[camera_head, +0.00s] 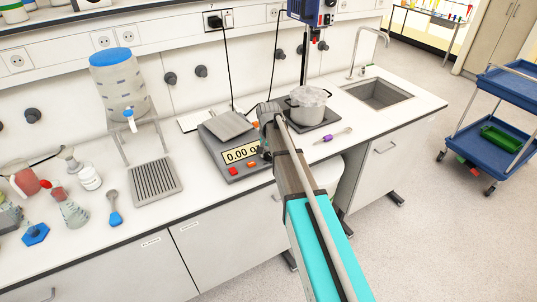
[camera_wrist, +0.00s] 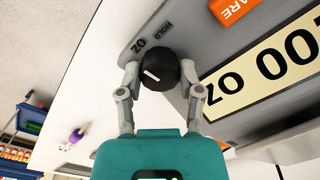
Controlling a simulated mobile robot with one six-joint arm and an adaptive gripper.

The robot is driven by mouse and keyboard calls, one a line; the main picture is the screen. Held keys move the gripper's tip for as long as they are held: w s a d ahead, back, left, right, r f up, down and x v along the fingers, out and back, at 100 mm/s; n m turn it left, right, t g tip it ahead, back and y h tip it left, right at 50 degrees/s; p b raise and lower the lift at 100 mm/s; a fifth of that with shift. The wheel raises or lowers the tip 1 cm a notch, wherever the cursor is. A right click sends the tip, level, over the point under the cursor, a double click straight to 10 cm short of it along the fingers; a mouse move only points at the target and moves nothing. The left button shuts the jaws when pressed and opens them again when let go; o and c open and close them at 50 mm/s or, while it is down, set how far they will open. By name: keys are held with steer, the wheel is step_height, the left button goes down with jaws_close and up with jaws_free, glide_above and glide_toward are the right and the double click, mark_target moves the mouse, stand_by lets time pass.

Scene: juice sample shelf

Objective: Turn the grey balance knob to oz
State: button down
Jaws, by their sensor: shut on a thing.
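The dark grey balance knob (camera_wrist: 164,76) is in the upper middle of the wrist view, with a white pointer line on its face. The line slants from upper left to lower right. An "oz" label (camera_wrist: 138,46) is printed at its upper left and a "HOLD" label above it. My gripper (camera_wrist: 159,72) is shut on the knob, one finger on each side. The balance (camera_head: 218,160) stands on the bench in the head view, and its display (camera_head: 240,153) shows zeros. In the wrist view the display (camera_wrist: 265,68) shows "oz" beside the digits. My arm hides the knob in the head view.
A pot (camera_head: 307,105) on a dark plate stands right of the balance, with a purple-handled tool (camera_head: 330,137) in front. A drying rack (camera_head: 154,182) and a water container (camera_head: 117,80) are on the left. A blue cart (camera_head: 503,105) stands at far right.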

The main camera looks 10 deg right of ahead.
mark_target(269, 154)
stand_by(0.3)
steer(key=shift+c, duration=1.3)
jaws_free()
steer(key=shift+n, duration=0.5)
steer(key=n, duration=0.7)
steer(key=shift+n, duration=0.4)
step_height(269, 154, up, 14)
steer(key=p, duration=1.4)
steer(key=s+f+m+b, duration=0.1)
steer(key=s+f+b, duration=0.2)
steer(key=s, duration=0.9)
steer(key=s+f+m+b, duration=0.2)
steer(key=s+f+b, duration=0.1)
steer(key=s, duration=1)
steer(key=shift+f+b, duration=0.3)
